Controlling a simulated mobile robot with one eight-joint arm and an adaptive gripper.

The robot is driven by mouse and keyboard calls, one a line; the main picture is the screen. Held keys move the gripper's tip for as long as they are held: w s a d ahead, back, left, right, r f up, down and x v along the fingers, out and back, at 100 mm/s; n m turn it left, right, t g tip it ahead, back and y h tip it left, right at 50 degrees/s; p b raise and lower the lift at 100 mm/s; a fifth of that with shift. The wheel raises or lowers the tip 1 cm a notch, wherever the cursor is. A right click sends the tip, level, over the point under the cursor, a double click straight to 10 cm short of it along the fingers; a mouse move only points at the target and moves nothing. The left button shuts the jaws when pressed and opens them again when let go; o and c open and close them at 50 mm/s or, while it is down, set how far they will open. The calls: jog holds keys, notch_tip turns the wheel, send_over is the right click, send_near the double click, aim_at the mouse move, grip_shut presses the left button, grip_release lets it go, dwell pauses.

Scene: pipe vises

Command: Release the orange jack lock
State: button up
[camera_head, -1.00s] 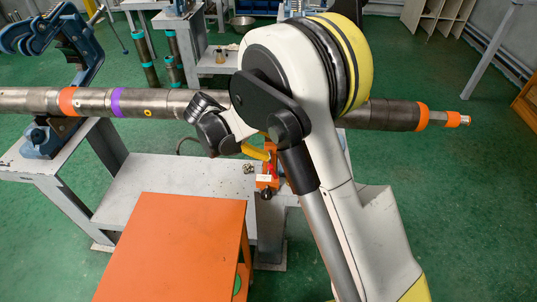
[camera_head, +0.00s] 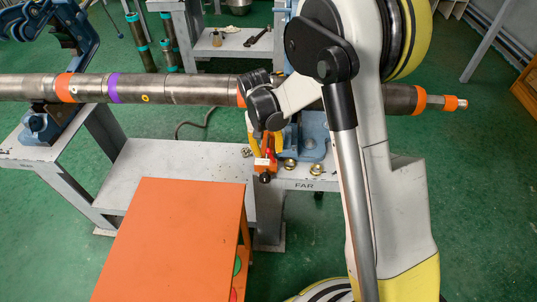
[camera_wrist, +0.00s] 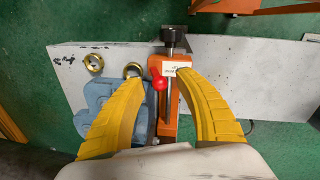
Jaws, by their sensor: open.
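The orange jack lock (camera_wrist: 171,112) stands at the edge of the grey bench, with a red ball knob (camera_wrist: 159,84), a pale label and a dark round knob (camera_wrist: 173,32) at its end. In the wrist view, my gripper (camera_wrist: 161,77) is open, its two yellow fingers either side of the red knob. The right fingertip overlaps the label; I cannot tell if it touches. The left finger covers part of a blue vise base (camera_wrist: 108,91). In the head view, the jack lock (camera_head: 265,164) shows below my wrist, with my fingers partly hidden.
A long pipe (camera_head: 170,90) with orange and purple bands runs across above the bench (camera_head: 175,170). Brass rings (camera_wrist: 94,62) lie beside the lock. An orange cabinet (camera_head: 180,230) stands in front.

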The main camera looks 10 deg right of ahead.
jog(key=shift+d+f, duration=0.1)
jog(key=shift+f, duration=0.4)
jog(key=shift+c, duration=0.6)
grip_shut()
jog(key=shift+w+a+f+g+h+b, duration=0.15)
jog(key=shift+a+h+b, duration=0.15)
jog(key=shift+h, duration=0.2)
jog(key=shift+a+f+g+h+b, duration=0.15)
jog(key=shift+a+h+b, duration=0.1)
jog(key=shift+h, duration=0.25)
jog(key=shift+a+h, duration=0.2)
jog(key=shift+h, duration=0.3)
jog(key=shift+o, duration=0.6)
grip_release()
